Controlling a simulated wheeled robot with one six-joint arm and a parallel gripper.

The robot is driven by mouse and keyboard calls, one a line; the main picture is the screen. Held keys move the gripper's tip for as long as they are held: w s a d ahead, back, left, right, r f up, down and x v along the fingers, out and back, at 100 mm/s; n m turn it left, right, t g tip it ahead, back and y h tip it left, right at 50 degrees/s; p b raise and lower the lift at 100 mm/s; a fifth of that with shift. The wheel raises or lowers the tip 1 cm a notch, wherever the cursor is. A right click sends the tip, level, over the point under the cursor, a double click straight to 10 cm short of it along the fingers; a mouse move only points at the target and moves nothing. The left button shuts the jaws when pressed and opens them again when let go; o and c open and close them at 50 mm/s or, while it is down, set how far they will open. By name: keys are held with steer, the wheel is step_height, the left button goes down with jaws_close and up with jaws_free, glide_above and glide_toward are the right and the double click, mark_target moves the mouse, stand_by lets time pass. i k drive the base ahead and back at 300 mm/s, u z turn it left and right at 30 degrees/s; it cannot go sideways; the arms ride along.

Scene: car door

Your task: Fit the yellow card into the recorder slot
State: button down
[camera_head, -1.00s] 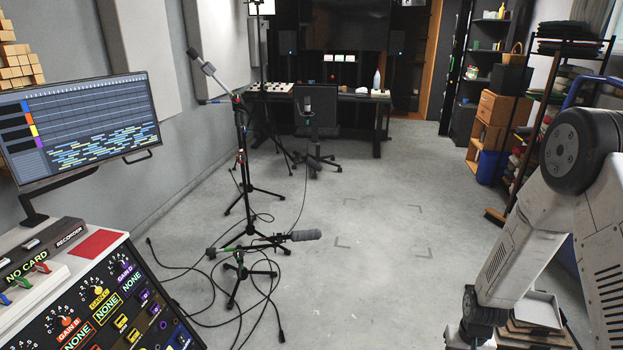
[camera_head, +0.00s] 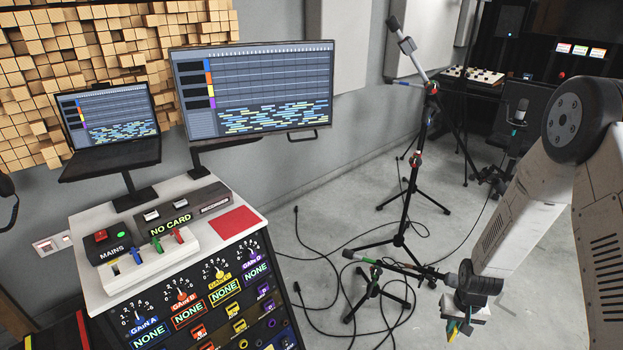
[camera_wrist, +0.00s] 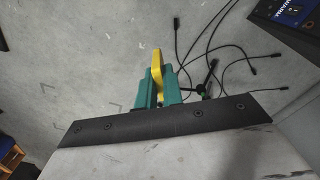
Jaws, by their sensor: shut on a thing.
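The yellow card (camera_wrist: 157,63) is between the two green fingers of my gripper (camera_wrist: 160,80) in the wrist view, sticking out past their tips. In the head view my gripper (camera_head: 459,328) is low at the right, with a small bit of yellow showing at its fingers. The recorder (camera_head: 180,208) is a dark box on top of the white console at the left, with its display reading NO CARD.
The console (camera_head: 262,236) has a red pad (camera_head: 235,222), a MAINS box (camera_head: 109,246), coloured sliders and a knob panel. A monitor (camera_head: 255,88) and laptop (camera_head: 108,115) stand behind. Microphone stands (camera_head: 408,190) and cables occupy the floor between console and arm.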

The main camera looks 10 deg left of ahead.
mark_target(213, 197)
steer(key=u, duration=0.7)
steer(key=i, duration=0.85)
steer(key=u, duration=0.75)
